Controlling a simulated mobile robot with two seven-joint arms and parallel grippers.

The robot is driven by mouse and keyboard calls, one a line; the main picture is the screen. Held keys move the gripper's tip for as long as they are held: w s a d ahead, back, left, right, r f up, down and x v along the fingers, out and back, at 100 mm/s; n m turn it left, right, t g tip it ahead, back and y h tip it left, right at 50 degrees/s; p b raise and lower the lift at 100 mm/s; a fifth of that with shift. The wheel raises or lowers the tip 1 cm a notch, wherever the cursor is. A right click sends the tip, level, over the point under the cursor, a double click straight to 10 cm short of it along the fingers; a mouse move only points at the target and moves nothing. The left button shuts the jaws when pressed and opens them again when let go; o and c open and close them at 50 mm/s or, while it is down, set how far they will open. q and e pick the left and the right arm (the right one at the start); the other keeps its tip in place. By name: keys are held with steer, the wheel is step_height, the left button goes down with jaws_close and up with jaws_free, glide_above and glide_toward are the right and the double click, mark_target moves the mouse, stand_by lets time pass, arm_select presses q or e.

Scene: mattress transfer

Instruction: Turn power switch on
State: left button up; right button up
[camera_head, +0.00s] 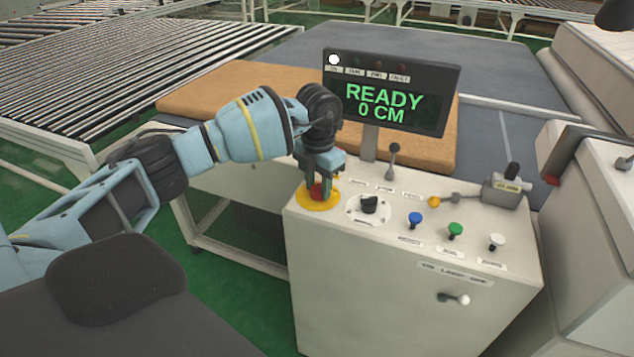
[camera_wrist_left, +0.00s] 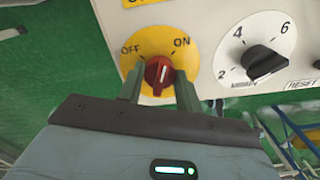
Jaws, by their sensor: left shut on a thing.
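The red power switch knob (camera_wrist_left: 158,72) sits on a yellow plate (camera_wrist_left: 140,48) marked OFF and ON in the left wrist view. Its white mark points nearly up, between the two words and slightly toward ON. In the head view the knob (camera_head: 317,191) shows on its yellow plate (camera_head: 312,204) at the left of the control box top, partly hidden by the fingers. My left gripper (camera_wrist_left: 160,84) has a finger on each side of the knob and is shut on it; it also shows in the head view (camera_head: 320,185). My right gripper is not in view.
The control box (camera_head: 390,270) carries a black dial (camera_head: 369,204), blue (camera_head: 415,219), green (camera_head: 455,230) and white (camera_head: 496,241) knobs and a small lever (camera_head: 393,155). A screen (camera_head: 390,100) behind reads READY 0 CM, with a white lamp lit. A brown mattress (camera_head: 215,90) lies behind.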

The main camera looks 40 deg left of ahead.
mark_target(318, 184)
arm_select(q)
steer(key=shift+m, duration=2.3)
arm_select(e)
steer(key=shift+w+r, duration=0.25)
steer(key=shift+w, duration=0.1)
arm_select(q)
steer(key=o, duration=1)
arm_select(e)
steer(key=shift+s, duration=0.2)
arm_select(q)
steer(key=shift+r, duration=3.95)
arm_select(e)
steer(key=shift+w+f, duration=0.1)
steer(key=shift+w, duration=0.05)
arm_select(q)
steer(key=shift+f, duration=0.1)
